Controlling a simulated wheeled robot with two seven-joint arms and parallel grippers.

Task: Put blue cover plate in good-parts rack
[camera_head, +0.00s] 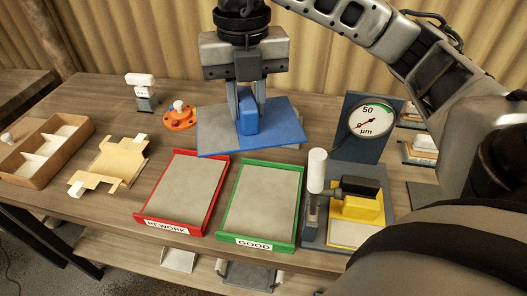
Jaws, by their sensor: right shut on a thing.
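My right gripper (247,112) reaches down from the top of the head view and is shut on the raised blue block of the blue cover plate (282,124). The plate is flat and looks roughly level. It is behind the two trays, and its front edge overlaps their far ends in the picture. I cannot tell for sure whether it is clear of the table. The green-rimmed good-parts rack (264,243), labelled GOOD, lies in front of it with a bare grey floor. My left gripper is not in view.
The red REWORK tray (166,226) is empty, left of the green one. A gauge (371,118) and a yellow fixture (357,208) with an upright white-topped post (317,170) stand right. An orange part (180,118), cardboard piece (112,163) and divided box (42,150) are left.

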